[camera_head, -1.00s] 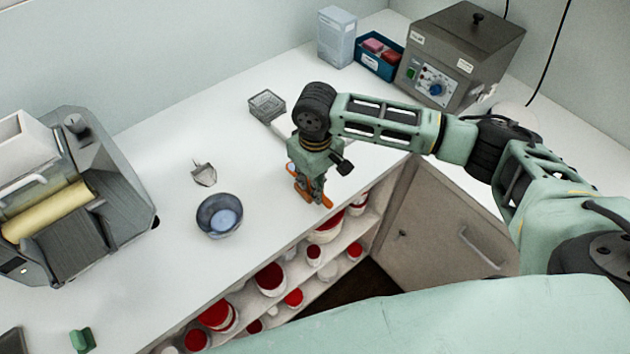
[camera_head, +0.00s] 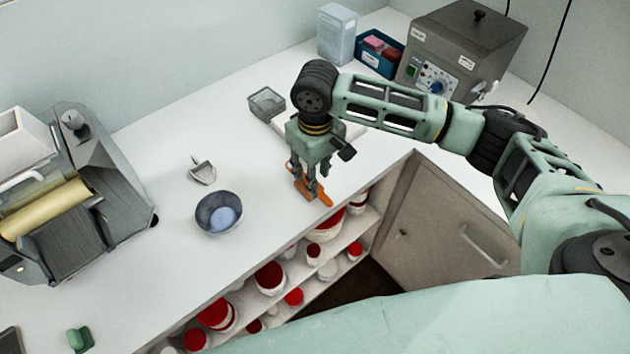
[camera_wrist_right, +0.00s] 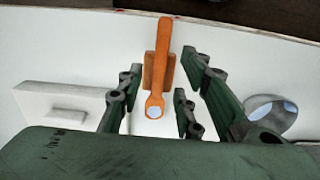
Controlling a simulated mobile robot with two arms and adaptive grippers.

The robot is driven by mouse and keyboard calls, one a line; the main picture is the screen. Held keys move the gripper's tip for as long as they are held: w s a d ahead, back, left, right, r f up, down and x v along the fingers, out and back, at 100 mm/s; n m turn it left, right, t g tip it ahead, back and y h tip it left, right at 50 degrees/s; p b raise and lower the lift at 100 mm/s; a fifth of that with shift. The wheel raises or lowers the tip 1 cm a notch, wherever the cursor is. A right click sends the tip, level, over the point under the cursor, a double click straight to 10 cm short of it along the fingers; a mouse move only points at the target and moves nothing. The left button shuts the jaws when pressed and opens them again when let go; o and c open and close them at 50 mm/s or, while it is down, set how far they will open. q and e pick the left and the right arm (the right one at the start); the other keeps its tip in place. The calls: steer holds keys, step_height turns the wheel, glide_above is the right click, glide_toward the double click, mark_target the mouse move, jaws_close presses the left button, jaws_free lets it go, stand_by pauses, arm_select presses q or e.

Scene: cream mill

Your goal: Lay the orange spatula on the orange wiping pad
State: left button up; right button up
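The orange spatula (camera_wrist_right: 158,60) lies across the darker orange wiping pad (camera_wrist_right: 149,72) in the right wrist view, its far end reaching past the pad toward the counter edge. Both also show as a small orange patch under the gripper in the head view, where the spatula (camera_head: 323,197) and pad are hard to tell apart. My right gripper (camera_wrist_right: 153,98) is open, its fingers apart on either side of the spatula's near end and clear of it in the wrist view. In the head view the gripper (camera_head: 311,183) points down above the spatula. My left gripper is not in view.
A grey-blue bowl (camera_head: 219,213) and a small metal scoop (camera_head: 203,172) stand left of the gripper. A wire-look basket (camera_head: 266,103) and a white flat device (camera_wrist_right: 62,105) are close by. The counter's front edge is near, above open shelves with red-lidded tubs (camera_head: 270,276).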

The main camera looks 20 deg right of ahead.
step_height(320, 180, up, 9)
steer(key=b, duration=0.1)
steer(key=shift+f+b, duration=0.2)
steer(key=shift+b, duration=0.1)
